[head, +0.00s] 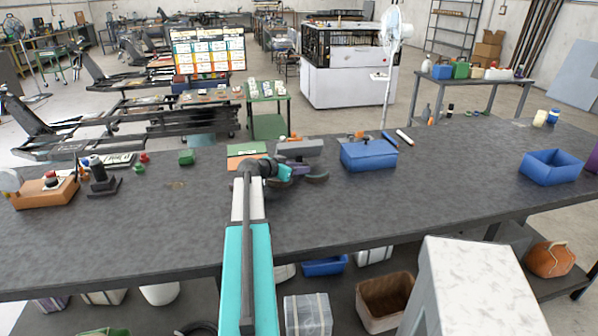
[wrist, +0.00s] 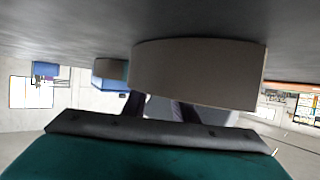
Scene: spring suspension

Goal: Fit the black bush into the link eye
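My gripper (head: 298,180) is at the end of my teal arm, low over the middle of the workbench. Dark curved pieces show at its tip, but they are too small to tell whether they are fingers or something held. A grey-purple part (head: 300,147) lies just behind it; I cannot tell whether this is the link. In the wrist view, a large grey-beige curved block (wrist: 195,72) fills the middle and hides the fingertips. Two dark finger-like parts (wrist: 160,106) show below it with a lighter gap between. I cannot make out the black bush or the link eye.
A blue box (head: 368,156) stands right of my gripper, and an open blue bin (head: 551,167) far right. An orange tray (head: 43,192) and a dark upright device (head: 102,180) stand at left. The front right bench (head: 430,190) is clear.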

